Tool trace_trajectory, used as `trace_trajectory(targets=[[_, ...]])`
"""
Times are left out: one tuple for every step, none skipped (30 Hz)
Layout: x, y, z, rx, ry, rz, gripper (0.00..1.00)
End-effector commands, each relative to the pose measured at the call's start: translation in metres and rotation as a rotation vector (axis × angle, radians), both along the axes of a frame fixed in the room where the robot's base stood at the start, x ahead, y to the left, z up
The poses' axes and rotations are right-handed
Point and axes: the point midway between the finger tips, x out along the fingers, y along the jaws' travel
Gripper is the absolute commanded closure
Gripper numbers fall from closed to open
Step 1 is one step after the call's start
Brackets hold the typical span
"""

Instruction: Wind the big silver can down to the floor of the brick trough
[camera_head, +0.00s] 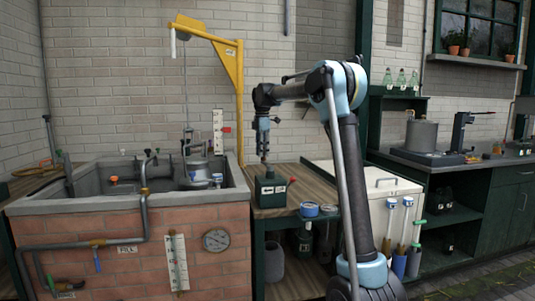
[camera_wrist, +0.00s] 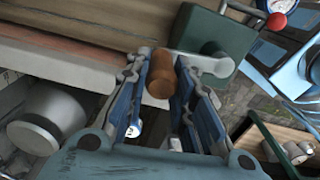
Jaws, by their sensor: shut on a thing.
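The big silver can (camera_head: 196,168) hangs upright from a cable under the yellow crane arm (camera_head: 215,40). It is in the back right part of the brick trough (camera_head: 130,240). I cannot tell how far its base is from the trough floor. A green winch box (camera_head: 270,191) with a red knob stands on the wooden bench right of the trough; it also shows in the wrist view (camera_wrist: 212,38). My gripper (camera_head: 264,153) is just above this box. In the wrist view its blue fingers (camera_wrist: 163,72) are shut on a brown wooden crank handle (camera_wrist: 161,76).
A white gauge board (camera_head: 218,132) with a red marker stands behind the trough. A white chest (camera_head: 380,185) stands to the right. Pipes and a dial (camera_head: 216,240) are on the trough front.

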Motion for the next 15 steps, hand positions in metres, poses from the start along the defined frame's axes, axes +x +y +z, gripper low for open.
trace_trajectory(targets=[[-0.007, 0.005, 0.0, 0.0, 0.004, 0.004, 1.0], [-0.01, 0.008, 0.0, -0.001, 0.005, 0.004, 1.0], [-0.014, 0.012, 0.0, -0.001, 0.006, 0.004, 1.0], [-0.017, 0.015, 0.0, -0.001, 0.006, 0.004, 1.0], [-0.021, 0.019, 0.0, -0.001, 0.006, 0.005, 1.0], [-0.026, 0.023, 0.0, -0.002, 0.007, 0.004, 1.0], [-0.029, 0.026, 0.0, -0.002, 0.007, 0.003, 1.0], [-0.032, 0.029, 0.0, -0.002, 0.007, 0.003, 1.0], [-0.036, 0.033, 0.0, -0.003, 0.005, 0.003, 1.0], [-0.038, 0.035, 0.0, -0.003, 0.005, 0.003, 1.0], [-0.039, 0.037, 0.0, -0.003, 0.005, 0.002, 1.0], [-0.041, 0.039, 0.0, -0.003, 0.004, 0.001, 1.0], [-0.042, 0.039, 0.0, -0.002, 0.005, 0.001, 1.0], [-0.043, 0.04, 0.0, -0.001, 0.004, 0.001, 1.0], [-0.046, 0.04, 0.0, -0.001, 0.004, 0.001, 1.0]])
